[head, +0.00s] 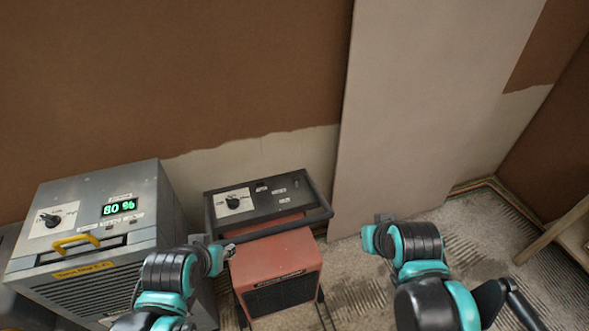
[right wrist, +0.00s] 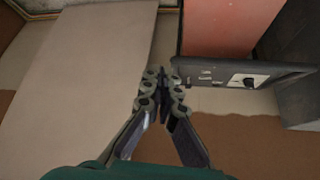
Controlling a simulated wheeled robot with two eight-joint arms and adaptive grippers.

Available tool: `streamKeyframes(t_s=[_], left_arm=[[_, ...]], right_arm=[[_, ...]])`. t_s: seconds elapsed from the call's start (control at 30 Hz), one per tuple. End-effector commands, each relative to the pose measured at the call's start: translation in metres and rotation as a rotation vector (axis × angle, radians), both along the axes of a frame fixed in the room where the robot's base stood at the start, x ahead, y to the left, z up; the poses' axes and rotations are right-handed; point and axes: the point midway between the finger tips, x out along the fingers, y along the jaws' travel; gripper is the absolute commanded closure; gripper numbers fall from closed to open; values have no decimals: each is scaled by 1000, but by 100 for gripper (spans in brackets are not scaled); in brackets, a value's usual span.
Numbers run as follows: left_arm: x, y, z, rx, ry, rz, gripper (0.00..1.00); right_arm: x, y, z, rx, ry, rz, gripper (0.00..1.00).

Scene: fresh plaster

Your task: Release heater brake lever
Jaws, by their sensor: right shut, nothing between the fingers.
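The heater is a red box (head: 278,276) with a dark control panel (head: 263,198) and a black bar handle around its top. It stands against the wall, right of a grey machine. I cannot make out its brake lever in either view. My left gripper (head: 229,248) is at the heater's left front edge, close to the bar; its fingers are too small to read. My right gripper (head: 384,218) is apart from the heater, to its right. In the right wrist view its fingers (right wrist: 163,78) are together and empty, with the heater (right wrist: 232,28) at upper right.
The grey machine (head: 105,185) has a yellow handle and a green display reading 80 %. A pale board (head: 425,110) leans on the brown, partly plastered wall behind my right arm. Bare streaked floor (head: 480,235) lies at right, with a wooden piece (head: 552,232) at the right edge.

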Motion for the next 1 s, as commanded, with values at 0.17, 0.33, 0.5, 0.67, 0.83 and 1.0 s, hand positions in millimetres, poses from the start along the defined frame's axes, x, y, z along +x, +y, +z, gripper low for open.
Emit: streamKeyframes(t_s=[0.17,0.33,0.5,0.67,0.83,1.0], left_arm=[[0,0,21,0,0,0,60],[0,0,37,0,0,0,60],[0,0,52,0,0,0,60],[0,0,66,0,0,0,60],[0,0,77,0,0,0,60],[0,0,82,0,0,0,60]], right_arm=[[77,21,47,-4,47,54,100],[158,49,61,-10,95,111,100],[236,84,48,-18,144,167,100],[301,120,14,-27,187,217,100],[343,152,-30,-36,224,260,100],[361,170,-59,-41,243,282,100]])
